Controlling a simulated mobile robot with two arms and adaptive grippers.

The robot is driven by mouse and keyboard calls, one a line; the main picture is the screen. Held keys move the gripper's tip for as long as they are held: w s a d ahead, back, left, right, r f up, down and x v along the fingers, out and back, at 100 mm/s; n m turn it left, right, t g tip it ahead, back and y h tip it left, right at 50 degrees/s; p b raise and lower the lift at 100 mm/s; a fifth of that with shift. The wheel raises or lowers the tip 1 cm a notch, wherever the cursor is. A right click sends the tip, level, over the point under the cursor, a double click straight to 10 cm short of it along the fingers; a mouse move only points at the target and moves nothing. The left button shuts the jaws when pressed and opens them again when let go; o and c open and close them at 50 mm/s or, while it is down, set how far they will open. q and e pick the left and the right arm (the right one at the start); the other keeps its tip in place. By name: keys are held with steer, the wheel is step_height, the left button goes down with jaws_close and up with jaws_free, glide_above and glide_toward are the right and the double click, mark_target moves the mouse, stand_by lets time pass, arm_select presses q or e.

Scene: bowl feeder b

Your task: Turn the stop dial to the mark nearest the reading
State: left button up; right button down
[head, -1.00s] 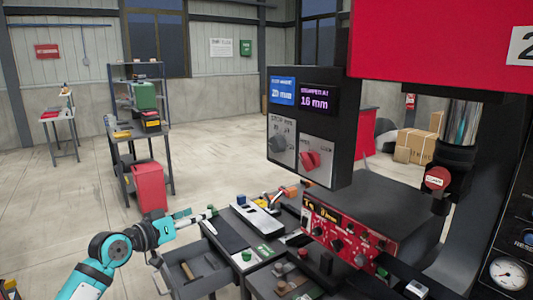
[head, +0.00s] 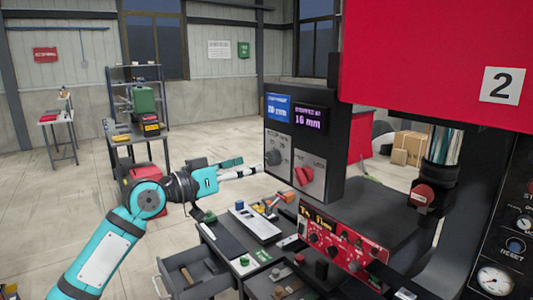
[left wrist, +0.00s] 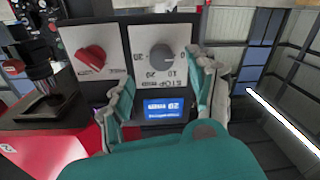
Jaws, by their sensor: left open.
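The grey stop dial (head: 273,157) is on the left plate of the dark control box. In the left wrist view the dial (left wrist: 167,60) appears upside down with numbered marks around it; I cannot tell exactly which mark it points to. A blue display (head: 279,107) appears to read 20 mm, and a purple display (head: 308,119) appears to read 16 mm. My left gripper (head: 258,170) is open and pointed at the dial, just left of the box. In the wrist view its teal fingers (left wrist: 163,78) flank the dial plate; contact does not show. My right gripper is out of view.
A red knob (head: 303,176) sits right of the dial on its own plate. Below are a red panel (head: 340,238) with knobs, a white device (head: 255,223) and an open drawer (head: 190,272). The red press head (head: 440,60) overhangs at the right.

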mark_target(270, 161)
arm_select(q)
steer(key=p+x, duration=0.2)
steer(key=x, duration=0.4)
steer(key=shift+w+d, duration=0.15)
steer(key=shift+w, duration=0.05)
steer(key=c, duration=1.1)
steer(key=shift+c, duration=0.2)
